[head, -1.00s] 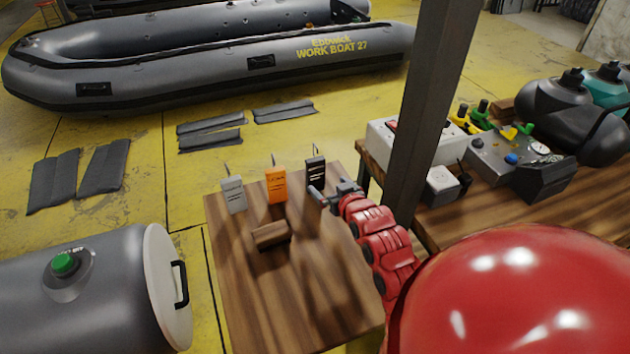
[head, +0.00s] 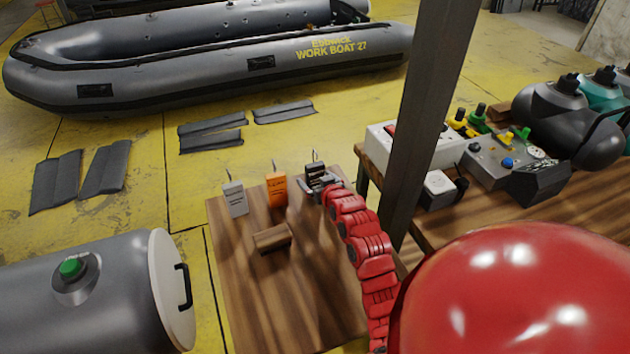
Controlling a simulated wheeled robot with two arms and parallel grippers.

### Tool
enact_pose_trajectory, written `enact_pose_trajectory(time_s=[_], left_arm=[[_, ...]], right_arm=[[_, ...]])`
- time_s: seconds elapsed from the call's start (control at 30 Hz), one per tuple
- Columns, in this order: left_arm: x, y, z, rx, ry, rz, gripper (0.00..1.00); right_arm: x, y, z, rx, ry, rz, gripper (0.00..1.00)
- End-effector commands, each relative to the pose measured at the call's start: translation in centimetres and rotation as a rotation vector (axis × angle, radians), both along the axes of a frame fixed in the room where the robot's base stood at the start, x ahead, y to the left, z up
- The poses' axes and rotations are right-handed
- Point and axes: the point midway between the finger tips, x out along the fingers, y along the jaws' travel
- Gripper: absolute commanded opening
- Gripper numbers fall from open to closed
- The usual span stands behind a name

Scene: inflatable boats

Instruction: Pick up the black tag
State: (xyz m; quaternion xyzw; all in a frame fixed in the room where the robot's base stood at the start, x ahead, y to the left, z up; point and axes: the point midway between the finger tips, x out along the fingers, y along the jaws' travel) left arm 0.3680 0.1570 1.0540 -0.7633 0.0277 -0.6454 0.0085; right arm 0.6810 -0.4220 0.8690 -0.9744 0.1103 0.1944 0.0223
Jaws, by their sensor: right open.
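The black tag (head: 313,167) stands upright at the far right of the small wooden table, its upper edge and wire loop showing above my gripper. My right gripper (head: 314,180) is open and right at the tag, in front of its lower part. The fingers hide most of the tag, and I cannot tell whether they touch it. An orange tag (head: 276,190) and a grey tag (head: 235,199) stand in a row to its left. My left gripper is not in view.
A small wooden block (head: 271,238) lies on the table (head: 290,300) before the tags. A dark post (head: 425,120) rises close right of my arm. A workbench (head: 450,222) with control boxes is beyond it.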

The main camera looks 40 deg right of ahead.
Motion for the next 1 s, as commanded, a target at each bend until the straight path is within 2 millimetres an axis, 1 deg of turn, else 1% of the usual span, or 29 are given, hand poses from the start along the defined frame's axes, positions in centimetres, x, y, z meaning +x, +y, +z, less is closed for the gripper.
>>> enact_pose_trajectory(time_s=[0.27, 0.3, 0.37, 0.5, 0.67, 0.7, 0.77, 0.8, 1.0], left_arm=[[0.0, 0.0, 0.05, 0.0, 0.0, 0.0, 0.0], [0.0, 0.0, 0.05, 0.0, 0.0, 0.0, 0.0], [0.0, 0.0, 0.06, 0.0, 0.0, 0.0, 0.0], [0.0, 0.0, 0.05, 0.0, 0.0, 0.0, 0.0], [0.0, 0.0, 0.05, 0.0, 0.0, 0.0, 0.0], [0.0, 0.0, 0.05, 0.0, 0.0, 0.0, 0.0], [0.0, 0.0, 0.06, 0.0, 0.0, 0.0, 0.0], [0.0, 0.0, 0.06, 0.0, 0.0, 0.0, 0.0], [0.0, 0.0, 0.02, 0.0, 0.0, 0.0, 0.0]], right_arm=[[0.27, -0.07, -0.18, 0.0, 0.0, 0.0, 1.0], [0.27, -0.07, -0.19, 0.0, 0.0, 0.0, 0.98], [0.26, -0.08, -0.18, 0.0, 0.0, -0.001, 0.87], [0.27, -0.08, -0.16, -0.001, -0.001, -0.001, 0.62], [0.26, -0.07, -0.16, 0.0, -0.001, 0.0, 0.33], [0.26, -0.07, -0.16, 0.0, -0.001, 0.0, 0.26], [0.27, -0.07, -0.15, 0.0, -0.001, 0.0, 0.15], [0.27, -0.07, -0.14, 0.0, -0.001, 0.0, 0.12], [0.28, -0.07, -0.04, 0.0, -0.002, 0.0, 0.12]])
